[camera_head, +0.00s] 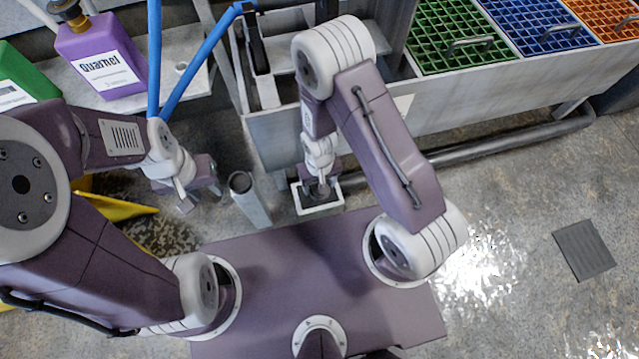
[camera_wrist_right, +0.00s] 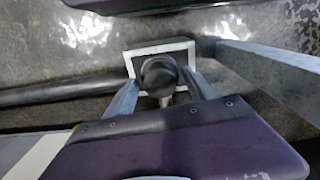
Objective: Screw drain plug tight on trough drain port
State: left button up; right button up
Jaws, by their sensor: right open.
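My right gripper (camera_head: 321,188) points down in front of the trough (camera_head: 275,135), above a white-rimmed dark tray (camera_head: 305,210). In the right wrist view its fingers (camera_wrist_right: 162,92) are spread on both sides of a dark round piece (camera_wrist_right: 159,72), apparently the drain plug. A lighter short neck (camera_wrist_right: 167,100) shows just below the round piece. I cannot tell whether the plug sits on the drain port or how far it is threaded. My left gripper (camera_head: 201,195) hangs open and empty, left of a grey post.
The grey post (camera_head: 250,200) with a dark round top stands left of the tray. A purple jug (camera_head: 100,55) and a green container (camera_head: 25,75) are at upper left. Blue hoses (camera_head: 190,70) run beside the trough. A dark pipe (camera_head: 500,143) runs low along the right. Floor at right is mostly free.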

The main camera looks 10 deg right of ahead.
jog(key=shift+r+n+p, duration=0.15)
jog(key=shift+n+p, duration=0.15)
jog(key=shift+p, duration=0.05)
jog(key=n, duration=0.3)
jog(key=shift+p, duration=0.3)
jog(key=shift+n, duration=0.7)
jog(key=shift+n+p, duration=0.3)
jog(key=shift+p, duration=0.2)
jog(key=n+p, duration=0.2)
jog(key=n, duration=0.1)
jog(key=shift+r, duration=0.15)
jog(key=shift+f+n, duration=0.25)
jog(key=shift+n, duration=0.55)
jog(key=shift+r+n+p, duration=0.2)
jog(key=shift+n+p, duration=0.7)
jog(key=shift+n, duration=0.2)
jog(key=shift+n+p, duration=0.3)
jog(key=shift+n, duration=0.5)
jog(key=shift+f+n, duration=0.2)
jog(key=shift+n, duration=0.5)
jog(key=shift+r+n+p, duration=0.2)
jog(key=shift+n+p, duration=0.45)
jog(key=shift+n, duration=1.35)
jog(key=shift+f+n, duration=0.25)
jog(key=shift+n, duration=0.35)
